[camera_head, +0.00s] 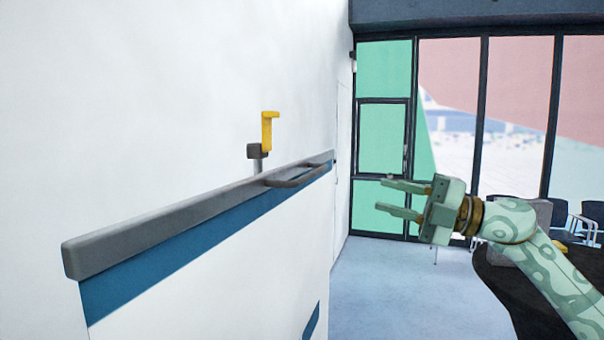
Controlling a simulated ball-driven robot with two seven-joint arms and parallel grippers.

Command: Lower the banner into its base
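The banner (215,285) is a white panel with a blue stripe under a grey top bar (170,215). It stands upright on the left, close to the white wall, and its lower part runs out of view. A dark grey handle (300,179) sticks out from the bar near its far end. My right gripper (390,198) is to the right of the banner's far end, apart from it, with its two fingers spread and nothing between them. The base is not in view. My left gripper is not in view.
A yellow crank-like piece (267,132) on a grey mount (257,152) shows above the bar. Chairs (588,218) and a dark surface (510,290) are at the right. Tall windows (450,110) stand behind. The pale floor (385,290) between is clear.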

